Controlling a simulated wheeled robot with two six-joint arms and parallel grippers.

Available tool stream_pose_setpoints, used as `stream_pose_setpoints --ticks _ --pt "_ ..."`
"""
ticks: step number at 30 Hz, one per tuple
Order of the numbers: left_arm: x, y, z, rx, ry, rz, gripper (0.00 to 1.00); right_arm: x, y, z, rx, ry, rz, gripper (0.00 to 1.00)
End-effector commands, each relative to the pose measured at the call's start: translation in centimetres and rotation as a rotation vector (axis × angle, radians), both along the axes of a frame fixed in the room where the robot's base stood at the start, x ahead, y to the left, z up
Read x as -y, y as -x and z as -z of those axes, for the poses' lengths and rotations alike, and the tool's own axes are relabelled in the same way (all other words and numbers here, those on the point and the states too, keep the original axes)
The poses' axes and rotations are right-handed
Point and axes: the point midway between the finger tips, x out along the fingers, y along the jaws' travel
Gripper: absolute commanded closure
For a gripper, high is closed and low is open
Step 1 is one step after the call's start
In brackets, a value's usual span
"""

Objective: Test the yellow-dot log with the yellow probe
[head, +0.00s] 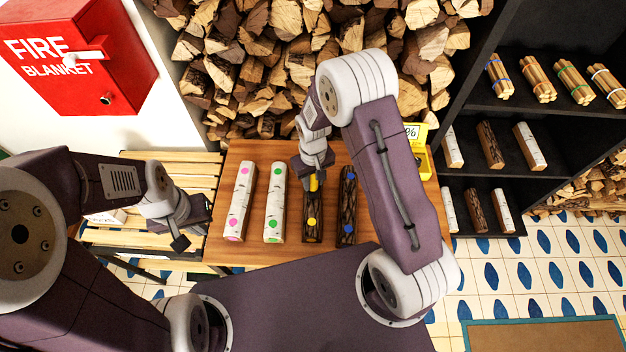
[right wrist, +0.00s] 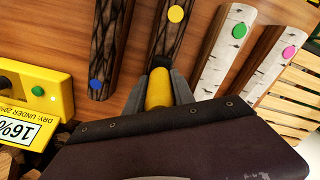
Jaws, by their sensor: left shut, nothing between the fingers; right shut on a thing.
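The yellow-dot log (head: 313,218) has dark bark and lies lengthwise on the wooden table, third from the left of the row. Its yellow dot also shows in the right wrist view (right wrist: 175,14). My right gripper (head: 315,172) is shut on the yellow probe (right wrist: 158,90), over the far end of this log. The probe's dark tip overlaps the log in the right wrist view; I cannot tell whether it touches. The yellow meter (right wrist: 45,88) stands beside the logs, with a card reading 16%. My left gripper (head: 187,230) is shut and empty, left of the table.
A pink-dot log (head: 241,200) and a green-dot log (head: 275,202), both white-barked, lie to the left. A dark blue-dot log (head: 347,205) lies close on the right. Stacked firewood (head: 240,60) stands behind; a dark shelf (head: 480,158) stands at right, a slatted bench (head: 200,170) at left.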

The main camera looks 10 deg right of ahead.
Motion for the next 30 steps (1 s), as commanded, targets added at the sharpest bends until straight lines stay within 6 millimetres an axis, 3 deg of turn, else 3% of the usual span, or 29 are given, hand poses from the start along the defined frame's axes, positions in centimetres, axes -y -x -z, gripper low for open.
stream_pose_setpoints --ticks 30 --pt "0.00 0.00 0.63 0.000 0.000 0.000 1.00 0.00 -0.02 0.92 0.000 0.000 0.000 1.00"
